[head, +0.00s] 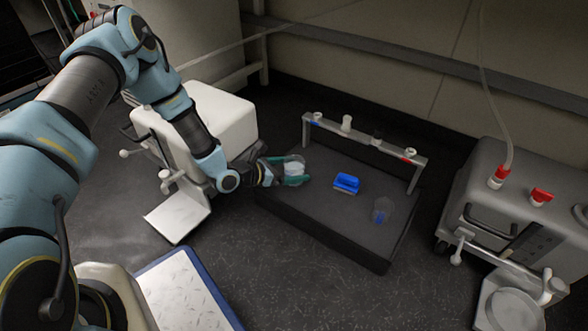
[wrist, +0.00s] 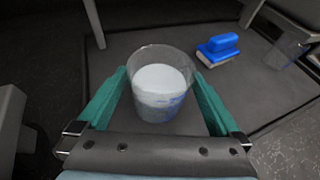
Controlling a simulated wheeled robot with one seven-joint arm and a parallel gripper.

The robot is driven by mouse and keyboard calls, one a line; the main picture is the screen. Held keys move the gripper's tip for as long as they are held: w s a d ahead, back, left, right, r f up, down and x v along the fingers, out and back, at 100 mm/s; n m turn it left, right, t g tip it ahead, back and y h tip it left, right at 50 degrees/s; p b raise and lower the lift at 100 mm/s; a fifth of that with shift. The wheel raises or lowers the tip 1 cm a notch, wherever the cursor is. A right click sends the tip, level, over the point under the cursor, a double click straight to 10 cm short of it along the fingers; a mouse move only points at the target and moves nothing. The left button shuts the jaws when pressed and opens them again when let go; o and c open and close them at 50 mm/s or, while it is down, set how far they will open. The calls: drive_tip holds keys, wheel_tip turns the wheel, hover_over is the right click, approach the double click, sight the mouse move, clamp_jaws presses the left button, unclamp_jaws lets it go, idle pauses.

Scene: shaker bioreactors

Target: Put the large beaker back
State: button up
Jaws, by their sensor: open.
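A clear beaker (head: 293,168) with white contents stands at the left side of the dark bench top (head: 345,222); I take it as the large beaker. In the wrist view the beaker (wrist: 161,98) sits upright between the two green fingers of my gripper (wrist: 161,76). The fingers are open on either side of it, and small gaps seem to show. In the head view my gripper (head: 292,172) reaches in from the left at the beaker's height. The beaker's base is partly hidden by the fingers.
A blue brush (head: 347,183) lies right of the beaker, and a second clear vessel (head: 383,210) stands farther right. A grey rack (head: 365,138) with several small items spans the back. A white machine (head: 215,115) stands left, a grey one (head: 525,205) right.

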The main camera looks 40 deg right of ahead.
drive_tip(key=w+a+r+m+t+y+p, duration=0.1)
drive_tip(key=a+r+m+y, duration=0.3)
drive_tip(key=a+r, duration=0.7)
drive_tip(key=w+a+r+m+t+y+p, duration=0.1)
drive_tip(key=a+r+m+y, duration=0.3)
drive_tip(key=a, duration=1.7)
drive_tip(key=w+a+r+m+t+y+p, duration=0.1)
drive_tip(key=w+a+r+m+y+p, duration=0.1)
drive_tip(key=a+r+m+y, duration=0.3)
drive_tip(key=a+r+m, duration=0.4)
drive_tip(key=a+r, duration=0.7)
drive_tip(key=r, duration=0.2)
drive_tip(key=shift+a+r+m, duration=0.3)
drive_tip(key=shift+a+r, duration=0.05)
drive_tip(key=shift+a, duration=0.05)
drive_tip(key=shift+r+p, duration=0.1)
drive_tip(key=shift+p, duration=0.2)
wheel_tip(320, 180, up, 46)
drive_tip(key=p, duration=4.6)
